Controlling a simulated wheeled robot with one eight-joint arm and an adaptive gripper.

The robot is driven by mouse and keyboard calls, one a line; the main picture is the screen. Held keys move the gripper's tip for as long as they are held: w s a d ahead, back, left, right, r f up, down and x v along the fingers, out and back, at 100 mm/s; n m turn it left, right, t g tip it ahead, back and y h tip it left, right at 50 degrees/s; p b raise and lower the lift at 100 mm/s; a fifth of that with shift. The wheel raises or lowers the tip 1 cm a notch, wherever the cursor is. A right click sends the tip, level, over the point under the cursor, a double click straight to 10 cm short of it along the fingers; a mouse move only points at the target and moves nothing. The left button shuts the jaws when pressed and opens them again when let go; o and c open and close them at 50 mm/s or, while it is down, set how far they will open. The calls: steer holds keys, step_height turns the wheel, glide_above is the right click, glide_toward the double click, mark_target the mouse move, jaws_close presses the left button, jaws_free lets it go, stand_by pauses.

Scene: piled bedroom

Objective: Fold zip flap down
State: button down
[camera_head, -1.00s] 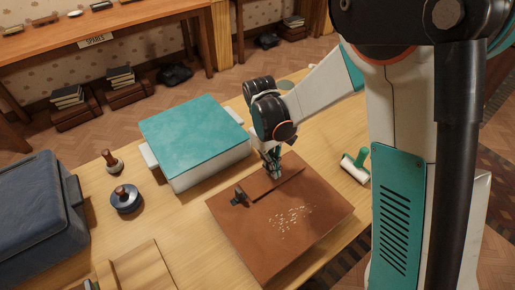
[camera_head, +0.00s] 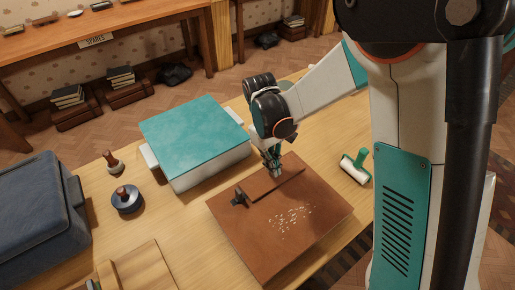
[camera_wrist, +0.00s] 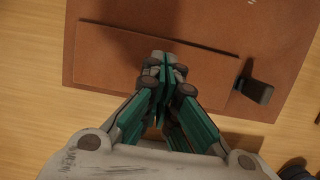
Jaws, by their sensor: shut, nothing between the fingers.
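A flat brown panel (camera_head: 292,238) with a speckled pale patch lies on the wooden table. A narrow brown flap (camera_head: 278,181) lies along its far edge and also shows in the wrist view (camera_wrist: 110,45). I cannot tell whether the flap lies fully flat. A dark tab (camera_head: 240,197) stands at the left end of the flap and shows at the right in the wrist view (camera_wrist: 254,86). My gripper (camera_head: 277,173) is shut and empty over the middle of the flap. In the wrist view its fingertips (camera_wrist: 161,62) overlap the flap; contact is unclear.
A teal-lidded white box (camera_head: 195,140) stands behind the panel to the left. A green-handled roller (camera_head: 356,166) lies to the right.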

step_height(320, 180, up, 7)
steer(key=p, duration=0.4)
stand_by(0.4)
steer(key=s+d+r+m+t+y, duration=0.1)
steer(key=d+r+m+t, duration=0.1)
steer(key=d+r, duration=0.35)
steer(key=s+d+r+m+t, duration=0.2)
steer(key=d+r+t, duration=0.15)
steer(key=r, duration=0.35)
steer(key=s+d+r+m+t, duration=0.1)
steer(key=s+d+r+t, duration=0.1)
steer(key=s, duration=0.3)
steer(key=s+d+r+m+t, duration=0.1)
steer(key=s+d+r+t, duration=0.1)
steer(key=s, duration=0.3)
steer(key=shift+d+m+y, duration=0.3)
steer(key=shift+d+m, duration=0.1)
